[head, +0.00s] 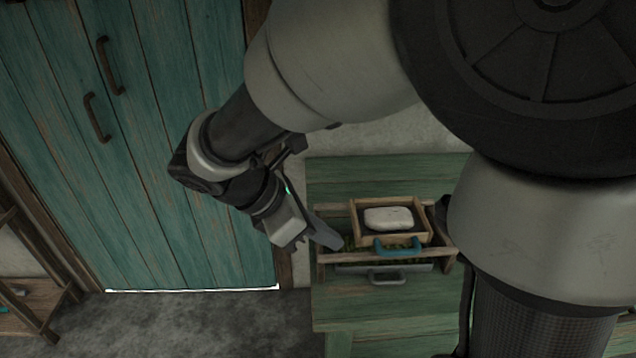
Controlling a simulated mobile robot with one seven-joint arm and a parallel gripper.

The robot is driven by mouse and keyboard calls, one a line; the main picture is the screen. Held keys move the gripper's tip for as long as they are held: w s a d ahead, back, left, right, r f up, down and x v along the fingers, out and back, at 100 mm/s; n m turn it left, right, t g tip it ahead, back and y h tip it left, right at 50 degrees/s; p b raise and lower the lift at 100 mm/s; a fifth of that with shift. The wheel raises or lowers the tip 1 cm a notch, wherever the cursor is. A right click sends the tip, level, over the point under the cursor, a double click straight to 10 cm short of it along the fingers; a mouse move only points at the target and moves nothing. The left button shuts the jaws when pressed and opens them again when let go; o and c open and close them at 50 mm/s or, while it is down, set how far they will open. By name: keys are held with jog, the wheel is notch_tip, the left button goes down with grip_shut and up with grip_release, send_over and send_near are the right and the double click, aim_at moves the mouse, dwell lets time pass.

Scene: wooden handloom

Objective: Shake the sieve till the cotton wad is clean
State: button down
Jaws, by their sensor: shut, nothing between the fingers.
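The sieve (362,239) is a small wooden-framed box with a blue handle (398,246) on its front. It sits on a wooden stand (325,258) on the green table. The cotton wad (388,218) is a white rounded block lying inside the sieve. No specks can be made out on it at this size. My gripper (331,244) is shut and empty at the left end of the stand, left of the sieve and its handle. Its fingertips are partly hard to make out against the stand, and I cannot tell whether they touch it.
Below the sieve is a grey tray (350,268) with a grey handle (389,278); greenish bits show above it. The green table (345,175) is bare behind and in front. A teal door (160,150) stands at left, a wooden shelf (28,318) at lower left.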

aim_at(382, 251)
jog(key=d+r+b+x, duration=0.1)
jog(key=b+x, duration=0.1)
jog(key=x, duration=0.7)
jog(key=shift+w+d+b, duration=0.35)
jog(key=shift+w+d, duration=0.05)
jog(key=shift+d, duration=0.15)
jog(key=shift+d+r+p, duration=0.1)
jog(key=shift+d+p, duration=0.55)
jog(key=shift+d, duration=0.35)
